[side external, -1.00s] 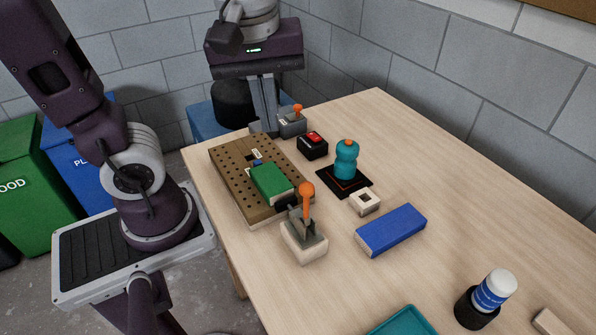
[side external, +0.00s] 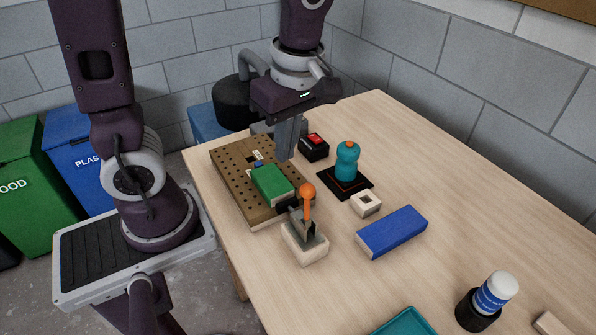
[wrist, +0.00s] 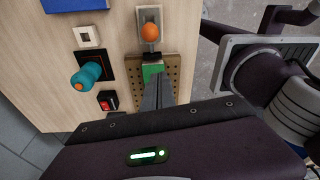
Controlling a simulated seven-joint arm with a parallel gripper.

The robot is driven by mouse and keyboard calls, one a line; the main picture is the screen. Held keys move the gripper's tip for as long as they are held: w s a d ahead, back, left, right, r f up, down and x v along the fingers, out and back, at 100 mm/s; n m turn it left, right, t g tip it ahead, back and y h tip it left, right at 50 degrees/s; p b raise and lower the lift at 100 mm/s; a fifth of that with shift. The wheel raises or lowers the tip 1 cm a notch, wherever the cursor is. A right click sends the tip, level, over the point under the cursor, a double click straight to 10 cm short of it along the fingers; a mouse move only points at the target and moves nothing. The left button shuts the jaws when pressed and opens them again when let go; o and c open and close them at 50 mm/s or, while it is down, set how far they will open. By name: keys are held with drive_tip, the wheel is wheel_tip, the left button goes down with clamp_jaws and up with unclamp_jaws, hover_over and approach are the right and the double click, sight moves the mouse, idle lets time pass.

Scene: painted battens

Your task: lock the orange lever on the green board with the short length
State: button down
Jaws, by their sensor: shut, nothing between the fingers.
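An orange lever (side external: 307,192) stands upright on a cream base (side external: 304,245) at the table's near left; it also shows in the wrist view (wrist: 150,33). A green block (side external: 271,182) lies on a brown pegboard (side external: 233,178), its near end close to a dark part beside the lever base. In the wrist view the green block (wrist: 151,72) is partly covered by my fingers. My gripper (side external: 285,157) is shut and empty, pointing down at the pegboard's far right side, beyond the green block. Whether it touches the board cannot be told.
A blue block (side external: 391,231), cream square ring (side external: 366,204) and teal knobbed piece on a black pad (side external: 347,160) lie right of the pegboard. A black box with a red switch (side external: 314,147) is close to my gripper. A white-capped bottle (side external: 490,296) and teal tray (side external: 404,322) are nearer.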

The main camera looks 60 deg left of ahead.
sight(307, 207)
drive_tip(key=shift+w+d+f, duration=0.15)
drive_tip(key=shift+d+f, duration=0.65)
drive_tip(key=shift+f, duration=0.2)
drive_tip(key=shift+w+d+f, duration=0.1)
drive_tip(key=shift+d+f, duration=0.7)
drive_tip(key=shift+f, duration=0.2)
